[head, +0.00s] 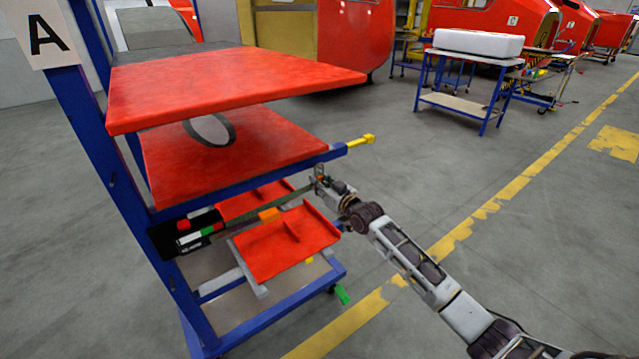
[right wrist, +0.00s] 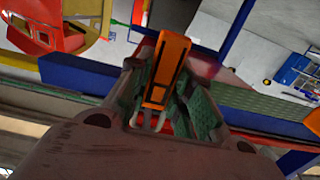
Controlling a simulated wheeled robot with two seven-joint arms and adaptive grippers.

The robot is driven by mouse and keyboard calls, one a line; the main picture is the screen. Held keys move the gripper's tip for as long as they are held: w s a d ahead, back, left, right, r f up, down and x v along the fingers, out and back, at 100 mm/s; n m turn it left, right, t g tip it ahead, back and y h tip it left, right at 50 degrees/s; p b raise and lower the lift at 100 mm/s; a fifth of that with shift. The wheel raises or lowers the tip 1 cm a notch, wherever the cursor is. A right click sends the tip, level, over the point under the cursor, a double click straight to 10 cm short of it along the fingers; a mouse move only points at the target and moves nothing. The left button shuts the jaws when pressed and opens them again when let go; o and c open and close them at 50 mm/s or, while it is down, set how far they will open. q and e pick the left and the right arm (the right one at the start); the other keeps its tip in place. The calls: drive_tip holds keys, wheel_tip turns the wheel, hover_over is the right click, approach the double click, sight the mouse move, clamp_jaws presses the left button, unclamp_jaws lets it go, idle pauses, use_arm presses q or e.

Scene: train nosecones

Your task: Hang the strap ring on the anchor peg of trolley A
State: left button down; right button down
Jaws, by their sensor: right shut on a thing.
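Trolley A is a blue frame (head: 110,165) with red panels and an "A" sign (head: 44,33) at its upper left. Its yellow anchor peg (head: 362,141) sticks out at the right end of a blue rail. My right gripper (head: 319,181) is below and left of the peg, apart from it, shut on the strap ring, whose shape is mostly hidden. The dark green strap (head: 283,201) runs from the gripper down left to the trolley. In the right wrist view, an orange piece (right wrist: 166,72) with metal prongs shows between the fingers. My left gripper is not in view.
Two large red panels (head: 230,85) lie above the strap. Lower red parts (head: 287,243) and an orange block (head: 269,215) are close to it. A black holder (head: 180,238) is at the trolley's left.

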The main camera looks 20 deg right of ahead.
drive_tip(key=c, duration=1.2)
unclamp_jaws()
drive_tip(key=shift+v, duration=6.05)
